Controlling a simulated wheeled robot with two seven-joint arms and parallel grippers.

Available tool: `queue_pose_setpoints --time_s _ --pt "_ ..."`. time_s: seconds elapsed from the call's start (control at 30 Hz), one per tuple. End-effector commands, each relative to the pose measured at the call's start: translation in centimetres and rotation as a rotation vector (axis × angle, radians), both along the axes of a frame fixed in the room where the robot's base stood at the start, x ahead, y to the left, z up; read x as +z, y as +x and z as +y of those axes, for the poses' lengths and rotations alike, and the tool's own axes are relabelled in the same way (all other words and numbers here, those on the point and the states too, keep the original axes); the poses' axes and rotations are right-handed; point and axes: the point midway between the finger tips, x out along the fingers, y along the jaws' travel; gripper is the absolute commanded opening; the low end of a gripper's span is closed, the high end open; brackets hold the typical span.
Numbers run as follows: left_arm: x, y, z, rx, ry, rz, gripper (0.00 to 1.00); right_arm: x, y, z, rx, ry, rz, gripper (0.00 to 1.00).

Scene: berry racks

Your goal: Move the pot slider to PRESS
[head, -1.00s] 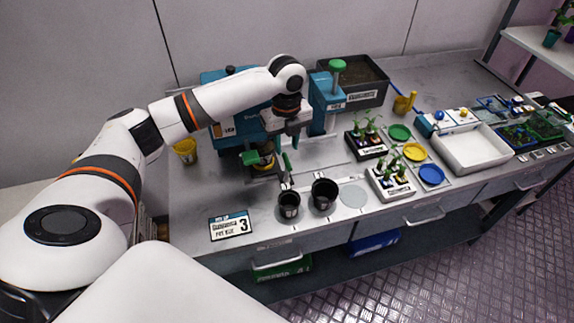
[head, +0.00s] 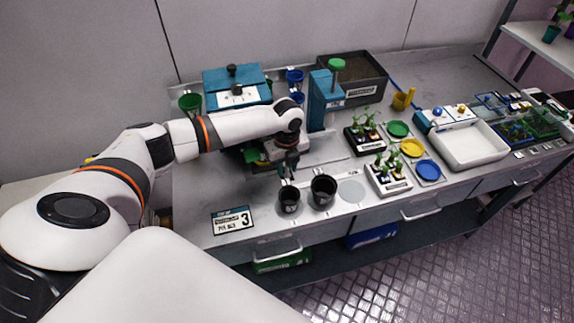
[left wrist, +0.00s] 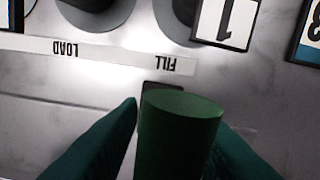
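The slider's upright green handle (left wrist: 178,135) stands between the two teal fingers of my left gripper (left wrist: 180,140) in the left wrist view. A narrow gap shows beside the handle, so the gripper looks open around it. In the head view my left gripper (head: 287,167) is low over the bench, left of the teal press column (head: 322,102), and the slider is mostly hidden behind the arm. My right gripper is not in view.
A teal box (head: 236,78) and soil bin (head: 352,78) stand behind. Seedling trays (head: 388,182) are to the right.

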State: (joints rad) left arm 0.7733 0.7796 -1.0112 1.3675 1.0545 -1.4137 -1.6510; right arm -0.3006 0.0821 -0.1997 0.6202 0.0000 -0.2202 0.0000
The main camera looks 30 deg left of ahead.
Motion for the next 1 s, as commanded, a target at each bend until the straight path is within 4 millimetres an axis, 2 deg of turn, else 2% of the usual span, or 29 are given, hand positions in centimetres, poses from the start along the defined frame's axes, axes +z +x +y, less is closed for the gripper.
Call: queue_pose_setpoints --time_s 0.03,0.17,0.2,0.57,0.67,1.0 --pt "0.0 0.0 0.0 0.000 0.000 0.000 0.23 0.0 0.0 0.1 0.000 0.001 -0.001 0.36" --pt "0.0 0.0 0.0 0.000 0.000 0.000 0.01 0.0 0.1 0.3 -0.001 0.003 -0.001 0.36" --pt "0.0 0.0 0.0 0.000 0.000 0.000 0.00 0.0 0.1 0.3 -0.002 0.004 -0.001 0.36" --pt "0.0 0.7 -0.6 0.002 -0.002 -0.002 0.00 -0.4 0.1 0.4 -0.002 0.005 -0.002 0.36" --pt "-0.1 1.7 -1.4 0.002 -0.003 -0.004 0.00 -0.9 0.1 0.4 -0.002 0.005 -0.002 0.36" --pt "-0.1 6.8 -5.9 0.004 -0.006 -0.004 0.00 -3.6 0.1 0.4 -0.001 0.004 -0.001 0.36"
